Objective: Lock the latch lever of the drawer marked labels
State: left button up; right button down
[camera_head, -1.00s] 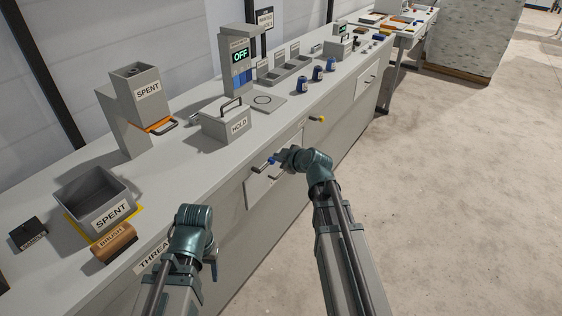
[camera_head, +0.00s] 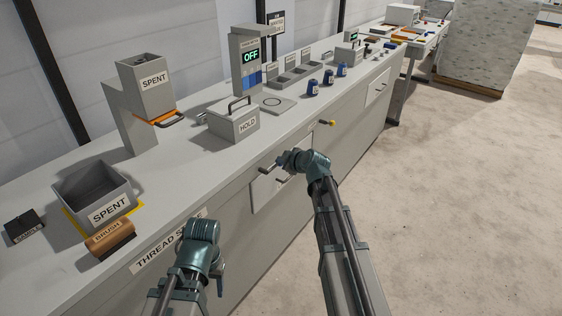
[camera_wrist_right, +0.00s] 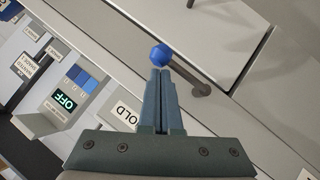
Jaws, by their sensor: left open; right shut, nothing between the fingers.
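A drawer front (camera_head: 267,194) is set in the counter's front face. Its latch lever (camera_head: 267,170) is a grey arm at the drawer's top edge, and its knob is hidden behind my right gripper (camera_head: 284,160) in the head view. In the right wrist view the lever's blue knob (camera_wrist_right: 160,54) lies just beyond the fingertips, with the grey arm (camera_wrist_right: 190,76) running to a pivot. The right fingers (camera_wrist_right: 160,75) are shut and empty; I cannot tell whether they touch the knob. My left gripper (camera_head: 218,278) is open, low beside the counter front. No "labels" marking is readable.
A second lever with a yellow knob (camera_head: 332,123) sits farther along the front. On the counter are a HOLD box (camera_head: 235,122), a SPENT bin (camera_head: 95,193), a brush (camera_head: 110,238) and several blue spools (camera_head: 313,89). The floor (camera_head: 455,200) to the right is clear.

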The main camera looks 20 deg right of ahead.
jog(key=shift+w+d+f+m+g+y, duration=0.2)
jog(key=shift+f+m+g+y, duration=0.1)
jog(key=shift+g, duration=0.1)
notch_tip(320, 180, down, 8)
jog(key=s+a+m+g+y+b, duration=0.1)
jog(key=m+g+y+b, duration=0.4)
jog(key=m+y+b, duration=0.2)
jog(key=y+b, duration=0.2)
jog(key=b, duration=0.2)
jog(key=shift+s+a+m+g, duration=0.15)
jog(key=shift+a+m+g, duration=0.15)
jog(key=shift+g, duration=0.1)
dwell(0.5)
dwell(0.4)
